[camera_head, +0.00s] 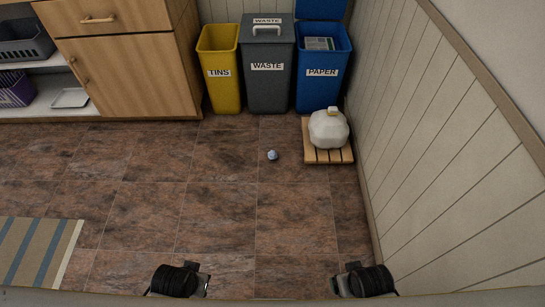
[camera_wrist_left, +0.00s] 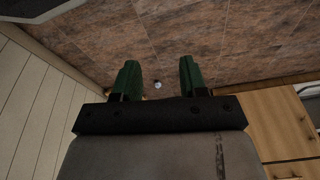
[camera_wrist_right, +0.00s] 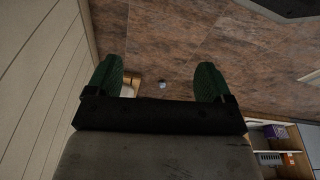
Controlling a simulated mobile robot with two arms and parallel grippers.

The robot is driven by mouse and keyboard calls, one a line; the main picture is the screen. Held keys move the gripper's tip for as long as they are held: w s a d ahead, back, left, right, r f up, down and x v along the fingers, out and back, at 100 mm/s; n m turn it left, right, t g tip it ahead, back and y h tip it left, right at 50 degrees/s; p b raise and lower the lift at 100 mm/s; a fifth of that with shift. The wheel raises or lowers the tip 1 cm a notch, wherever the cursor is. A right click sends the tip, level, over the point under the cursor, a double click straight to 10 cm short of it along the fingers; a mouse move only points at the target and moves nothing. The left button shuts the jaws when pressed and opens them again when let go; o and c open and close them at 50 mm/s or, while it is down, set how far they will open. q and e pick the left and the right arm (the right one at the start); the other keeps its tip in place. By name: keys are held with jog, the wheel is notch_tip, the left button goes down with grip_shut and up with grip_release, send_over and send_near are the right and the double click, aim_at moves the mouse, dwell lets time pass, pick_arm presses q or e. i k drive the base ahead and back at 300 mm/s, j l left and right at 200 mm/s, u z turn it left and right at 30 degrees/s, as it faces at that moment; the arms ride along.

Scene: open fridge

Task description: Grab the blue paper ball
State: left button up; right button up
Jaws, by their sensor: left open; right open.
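A small, pale blue paper ball (camera_head: 272,155) lies on the tiled floor in the head view, in front of the bins and left of the wooden pallet. In the left wrist view the ball (camera_wrist_left: 157,85) shows between the fingers but well beyond them. In the right wrist view it (camera_wrist_right: 162,85) also shows far off between the fingers. My left gripper (camera_wrist_left: 158,78) has green fingers and is open and empty. My right gripper (camera_wrist_right: 160,78) is open and empty too. In the head view both arms show only at the bottom edge, far from the ball.
A yellow tins bin (camera_head: 219,85), a grey waste bin (camera_head: 267,80) and a blue paper bin (camera_head: 322,85) stand at the back wall. A white container (camera_head: 328,129) sits on a pallet (camera_head: 328,156). Wooden cabinet (camera_head: 130,65) and striped rug (camera_head: 38,250) are left. The middle floor is clear.

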aim_at(271, 154)
jog(key=i+l+u, duration=0.4)
jog(key=i, duration=0.2)
jog(key=i+l+u, duration=0.4)
jog(key=i+l, duration=0.1)
jog(key=l, duration=0.05)
